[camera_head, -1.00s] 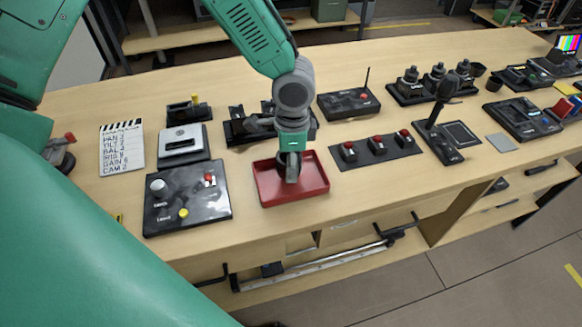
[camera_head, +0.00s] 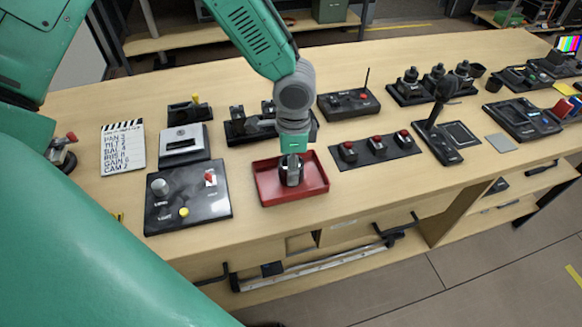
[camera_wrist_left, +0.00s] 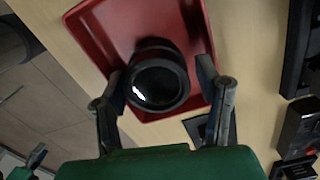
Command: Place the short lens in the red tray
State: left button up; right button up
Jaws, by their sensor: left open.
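The short lens (camera_wrist_left: 158,80), a black cylinder with a glossy dark face, stands inside the red tray (camera_wrist_left: 95,28). In the head view the lens (camera_head: 292,177) shows as a dark shape in the middle of the red tray (camera_head: 318,180). My left gripper (camera_head: 291,163) is over the tray, above and around the lens. In the wrist view its fingers (camera_wrist_left: 159,80) are spread on either side of the lens, with a clear gap at the right finger. I cannot tell whether the left finger touches it.
A black control panel (camera_head: 188,200) lies left of the tray, and a strip with red buttons (camera_head: 375,149) lies to the right. A black stand with lens-like parts (camera_head: 240,128) is behind the tray. Bare wood lies in front of it.

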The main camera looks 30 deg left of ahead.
pick_arm(q)
jog(key=r, duration=0.9)
jog(key=shift+w+d+r, duration=0.1)
jog(key=shift+d+r, duration=0.15)
jog(key=shift+r, duration=0.5)
jog(key=shift+f, duration=0.1)
